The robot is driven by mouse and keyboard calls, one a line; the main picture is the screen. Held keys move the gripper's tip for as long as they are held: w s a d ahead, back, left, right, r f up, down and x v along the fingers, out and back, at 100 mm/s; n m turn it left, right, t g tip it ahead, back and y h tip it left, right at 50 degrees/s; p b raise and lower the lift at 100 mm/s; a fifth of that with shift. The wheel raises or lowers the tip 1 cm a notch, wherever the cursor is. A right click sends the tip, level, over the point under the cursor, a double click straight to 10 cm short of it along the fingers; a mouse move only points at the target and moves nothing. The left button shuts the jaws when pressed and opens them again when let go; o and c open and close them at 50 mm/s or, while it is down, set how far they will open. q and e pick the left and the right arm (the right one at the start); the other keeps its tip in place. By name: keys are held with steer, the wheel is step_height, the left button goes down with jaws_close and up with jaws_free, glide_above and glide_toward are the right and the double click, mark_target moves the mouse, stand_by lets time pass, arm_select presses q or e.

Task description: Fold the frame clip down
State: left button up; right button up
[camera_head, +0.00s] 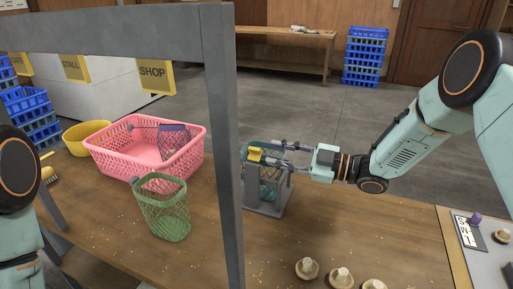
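A grey frame (283,196) stands on the wooden table with a green mesh basket (268,180) in it. A yellow clip (255,154) sits at the top of the frame, on its left side. My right gripper (277,152) reaches in from the right at the top of the frame. Its two fingers are apart, one above the other, with the tips close to the clip's right end. I cannot tell whether they touch it. Only part of my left arm shows at the left edge, and its gripper is out of view.
A grey post (225,150) rises left of the frame. A green mesh basket (162,208), a pink basket (140,162) and a yellow bowl (86,133) stand further left. Several mushrooms (340,277) lie at the front. The table right of the frame is mostly clear.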

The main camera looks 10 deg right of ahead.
mark_target(260, 150)
steer(key=b+x, duration=0.1)
steer(key=x, duration=0.5)
steer(key=shift+w+a+f, duration=0.1)
steer(key=shift+a+f, duration=0.05)
steer(key=shift+f, duration=0.05)
steer(key=shift+a+r, duration=0.1)
steer(key=shift+a, duration=0.05)
steer(key=shift+s+r, duration=0.2)
steer(key=shift+w+f, duration=0.2)
steer(key=shift+w, duration=0.15)
steer(key=shift+c, duration=1)
steer(key=shift+s+r, duration=0.1)
steer(key=shift+s, duration=0.1)
jaws_close()
